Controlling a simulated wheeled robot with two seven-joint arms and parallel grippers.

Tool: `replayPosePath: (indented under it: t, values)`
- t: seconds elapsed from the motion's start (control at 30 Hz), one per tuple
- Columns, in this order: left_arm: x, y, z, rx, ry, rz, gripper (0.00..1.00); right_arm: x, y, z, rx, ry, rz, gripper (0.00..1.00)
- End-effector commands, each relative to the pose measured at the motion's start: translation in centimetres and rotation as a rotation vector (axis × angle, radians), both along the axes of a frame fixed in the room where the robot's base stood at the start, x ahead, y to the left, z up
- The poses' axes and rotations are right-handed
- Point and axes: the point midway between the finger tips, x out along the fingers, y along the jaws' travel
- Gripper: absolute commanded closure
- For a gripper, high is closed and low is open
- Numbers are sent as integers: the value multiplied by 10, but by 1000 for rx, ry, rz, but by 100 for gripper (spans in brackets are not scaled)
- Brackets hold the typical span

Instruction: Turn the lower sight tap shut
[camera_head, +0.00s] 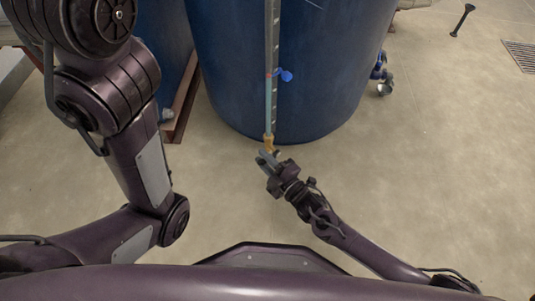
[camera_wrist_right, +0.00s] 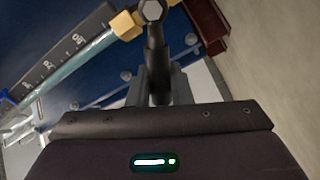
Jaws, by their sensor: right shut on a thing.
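The lower sight tap (camera_head: 269,139) is a brass fitting at the foot of the sight tube (camera_head: 272,60), in front of the blue tank. In the right wrist view its brass body (camera_wrist_right: 124,25) and a hex nut (camera_wrist_right: 152,10) show at the top. A dark lever (camera_wrist_right: 157,55) runs down from the nut between the fingers. My right gripper (camera_head: 267,158) is at the tap, and its jaws (camera_wrist_right: 159,84) are shut on the lever. The lever's lower end is hidden by the gripper. My left arm is at the left; its gripper is out of view.
The large blue tank (camera_head: 225,70) stands just behind the tap. A graduated scale (camera_wrist_right: 62,62) runs beside the tube. A blue wing-shaped part (camera_head: 286,75) sits higher on the gauge. A brown rail (camera_head: 182,105) lies at the left.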

Motion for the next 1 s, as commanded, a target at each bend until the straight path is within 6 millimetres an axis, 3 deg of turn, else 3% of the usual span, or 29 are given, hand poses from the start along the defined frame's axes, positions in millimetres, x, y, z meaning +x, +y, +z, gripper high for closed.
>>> replayPosePath:
  t: [0.5,1.0]
  values:
    - [0,0,-6,0,0,0,64,-5,4,-26,-271,-267,3,100]
    - [0,0,-8,1,0,0,64,-5,4,-32,-340,-335,5,100]
